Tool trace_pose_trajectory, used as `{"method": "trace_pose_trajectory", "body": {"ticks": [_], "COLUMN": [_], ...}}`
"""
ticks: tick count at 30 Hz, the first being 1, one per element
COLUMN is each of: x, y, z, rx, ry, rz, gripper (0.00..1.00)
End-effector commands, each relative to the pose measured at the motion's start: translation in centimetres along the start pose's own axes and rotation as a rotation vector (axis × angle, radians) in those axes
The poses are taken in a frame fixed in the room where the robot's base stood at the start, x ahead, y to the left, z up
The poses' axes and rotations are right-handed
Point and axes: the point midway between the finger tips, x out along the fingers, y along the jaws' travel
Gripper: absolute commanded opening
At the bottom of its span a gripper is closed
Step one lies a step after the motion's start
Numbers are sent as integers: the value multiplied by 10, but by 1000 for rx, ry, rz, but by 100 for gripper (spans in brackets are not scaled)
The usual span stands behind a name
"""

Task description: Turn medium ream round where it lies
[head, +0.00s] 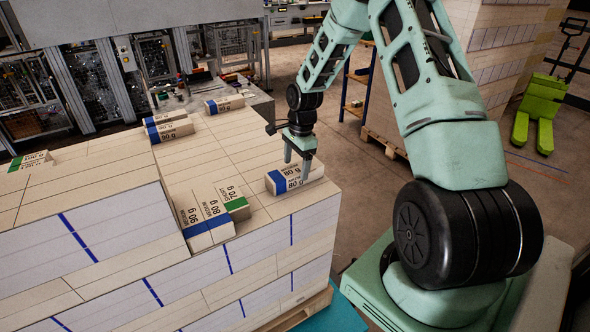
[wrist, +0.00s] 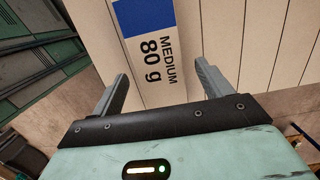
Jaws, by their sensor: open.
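The medium ream (head: 305,175) is a pale block with a blue band, lying flat near the right edge of the stack's top. Its end reading "MEDIUM 80 g" shows in the wrist view (wrist: 158,65), with the blue band at the top of that picture. In the head view its printing looks upside down. My gripper (head: 298,162) is pointing down over the ream, and one finger partly hides it. In the wrist view my gripper (wrist: 162,80) is open, with one finger on each side of the ream and a gap at the right finger.
The ream lies on a large stack (head: 218,160) of pale reams. A green-banded 70 g short ream (head: 235,203) and blue-banded medium reams (head: 204,222) are at the front left. More blue-banded reams (head: 170,131) lie at the back. A green pallet truck (head: 540,105) stands far right.

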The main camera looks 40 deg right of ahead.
Motion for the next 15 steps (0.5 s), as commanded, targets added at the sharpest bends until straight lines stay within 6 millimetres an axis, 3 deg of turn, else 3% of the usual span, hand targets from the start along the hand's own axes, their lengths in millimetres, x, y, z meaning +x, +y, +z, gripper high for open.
{"method": "trace_pose_trajectory", "body": {"ticks": [6, 15], "x": [26, 35], "y": [0, 0], "z": [0, 0], "rx": [0, 1], "ry": [-1, 0], "rz": [2, 0], "gripper": [78, 78]}}
